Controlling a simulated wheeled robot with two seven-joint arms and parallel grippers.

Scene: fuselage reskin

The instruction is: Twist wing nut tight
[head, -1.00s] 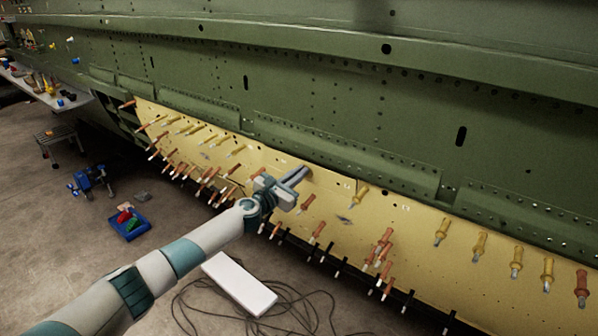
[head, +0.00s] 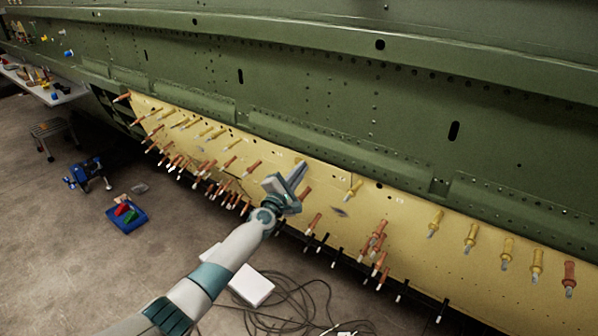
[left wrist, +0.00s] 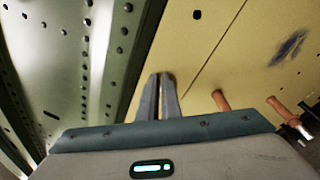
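My left gripper (head: 299,177) is in front of the yellow skin panel (head: 408,221), with its fingers pointing up and right toward the panel's upper part. In the left wrist view the two fingers (left wrist: 160,97) are close together with only a thin gap, and nothing shows held between them. Copper-coloured fasteners stick out of the panel, one just right of the gripper (head: 306,194). Two copper fasteners show right of the fingers in the left wrist view, the nearer one at the middle (left wrist: 221,100). I cannot make out which fastener carries the wing nut. My right gripper is not in view.
The green fuselage (head: 330,85) rises above the panel. Yellow fasteners (head: 471,239) and dark pins (head: 336,257) stick out around the panel. On the floor are a white box (head: 253,287), coiled cables (head: 295,305) and a blue tray (head: 127,219). A workbench (head: 65,95) stands far left.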

